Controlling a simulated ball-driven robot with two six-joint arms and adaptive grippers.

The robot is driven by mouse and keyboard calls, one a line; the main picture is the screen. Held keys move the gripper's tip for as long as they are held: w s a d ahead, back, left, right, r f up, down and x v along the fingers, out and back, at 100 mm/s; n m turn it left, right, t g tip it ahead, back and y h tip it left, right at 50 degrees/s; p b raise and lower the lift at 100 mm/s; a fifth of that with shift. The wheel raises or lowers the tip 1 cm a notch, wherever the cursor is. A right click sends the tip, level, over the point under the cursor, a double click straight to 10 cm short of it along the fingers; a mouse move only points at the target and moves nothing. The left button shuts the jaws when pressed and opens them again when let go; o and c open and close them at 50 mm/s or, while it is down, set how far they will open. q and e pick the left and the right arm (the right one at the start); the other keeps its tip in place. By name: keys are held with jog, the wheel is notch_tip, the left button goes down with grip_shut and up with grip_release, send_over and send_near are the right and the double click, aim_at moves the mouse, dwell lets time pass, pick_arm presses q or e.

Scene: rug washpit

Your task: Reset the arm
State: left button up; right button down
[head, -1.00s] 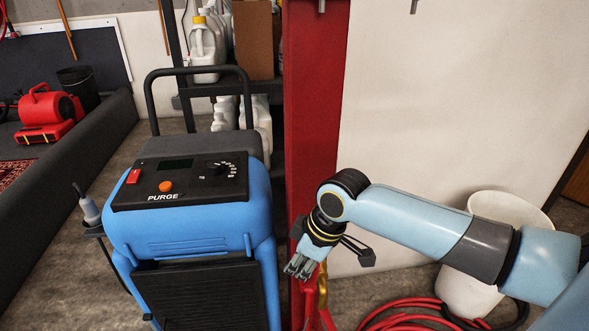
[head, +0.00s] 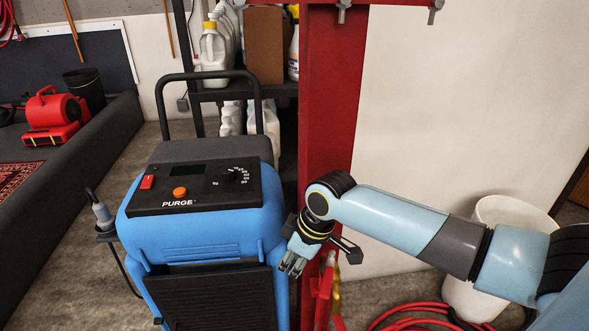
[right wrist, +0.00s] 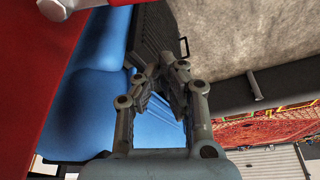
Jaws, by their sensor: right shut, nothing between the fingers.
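My right gripper (head: 293,264) hangs at the end of my pale blue right arm, just right of the blue machine's front. It is shut and empty, pointing down. In the right wrist view its fingers (right wrist: 163,78) come together with nothing between them. The blue machine (head: 200,236) stands in the middle left, with a black control panel, an orange button (head: 180,193) marked PURGE and a red switch (head: 147,182). The machine's blue side also shows in the right wrist view (right wrist: 80,110). My left gripper is not in view.
A red post (head: 331,110) stands close behind my right gripper. A white bin (head: 511,212) and a coiled red hose (head: 410,310) are at the right. A red blower (head: 54,113) sits at the far left. Shelves with jugs (head: 214,52) stand behind. Bare floor lies left of the machine.

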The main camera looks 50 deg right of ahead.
jog(key=p+v, duration=0.2)
jog(key=v, duration=0.8)
jog(key=s+a+r+m+h, duration=0.1)
jog(key=s+a+r+m, duration=0.1)
jog(key=s+a+r, duration=0.3)
jog(key=s+a+r+m+h, duration=0.1)
jog(key=s+a+r+m, duration=0.15)
jog(key=s, duration=0.45)
notch_tip(320, 180, down, 27)
jog(key=s+d+g+b, duration=0.1)
jog(key=s+d+b, duration=0.1)
jog(key=d, duration=0.1)
pick_arm(q)
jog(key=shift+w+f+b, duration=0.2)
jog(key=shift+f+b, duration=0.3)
jog(key=shift+b, duration=0.2)
pick_arm(e)
jog(key=s+f+g, duration=0.1)
jog(key=s+f, duration=1.7)
jog(key=shift+d, duration=0.4)
